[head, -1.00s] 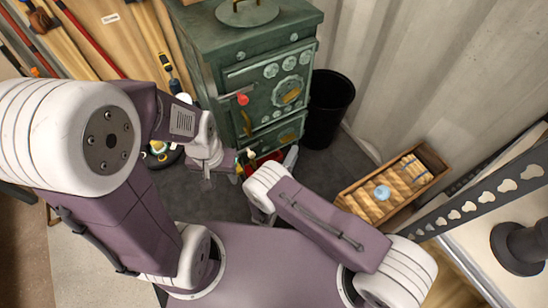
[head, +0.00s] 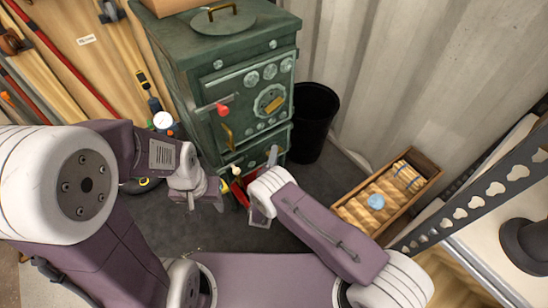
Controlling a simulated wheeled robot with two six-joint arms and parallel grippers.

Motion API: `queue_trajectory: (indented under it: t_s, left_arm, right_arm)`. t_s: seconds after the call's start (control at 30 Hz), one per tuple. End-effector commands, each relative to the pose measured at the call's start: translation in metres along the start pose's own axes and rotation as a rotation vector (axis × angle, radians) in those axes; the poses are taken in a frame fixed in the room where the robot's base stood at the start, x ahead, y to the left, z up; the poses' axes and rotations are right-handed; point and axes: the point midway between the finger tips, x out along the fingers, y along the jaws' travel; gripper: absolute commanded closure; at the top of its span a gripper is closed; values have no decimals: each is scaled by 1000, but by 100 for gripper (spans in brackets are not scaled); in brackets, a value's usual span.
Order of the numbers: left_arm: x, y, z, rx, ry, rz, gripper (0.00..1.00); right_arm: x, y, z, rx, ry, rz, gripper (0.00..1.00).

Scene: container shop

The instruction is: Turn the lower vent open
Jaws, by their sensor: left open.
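My right gripper (head: 264,185) is before the lower door. Its jaws are hard to read.
A black bin (head: 314,122) stands right of the stove. A wooden crate (head: 408,212) with split wood and a light-blue object lies further right. A red item (head: 239,190) is on the floor between my grippers. Long-handled tools lean against boards at the left.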

Motion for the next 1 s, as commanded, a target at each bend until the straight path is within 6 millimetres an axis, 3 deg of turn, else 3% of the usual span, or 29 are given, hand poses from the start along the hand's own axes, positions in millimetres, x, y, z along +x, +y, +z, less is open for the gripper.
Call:
queue_trajectory:
  t_s: [0.1,0.2,0.57,1.0]
  left_arm:
    - [0,0,0,0,0,0,56]
    - [0,0,0,0,0,0,56]
    - [7,0,1,0,0,0,56]
    - [50,-1,5,0,0,0,56]
  right_arm:
    - [0,0,0,0,0,0,72]
    - [0,0,0,0,0,0,100]
    - [-1,-4,0,-30,-1,28,100]
    - [0,-12,1,-258,-1,257,100]
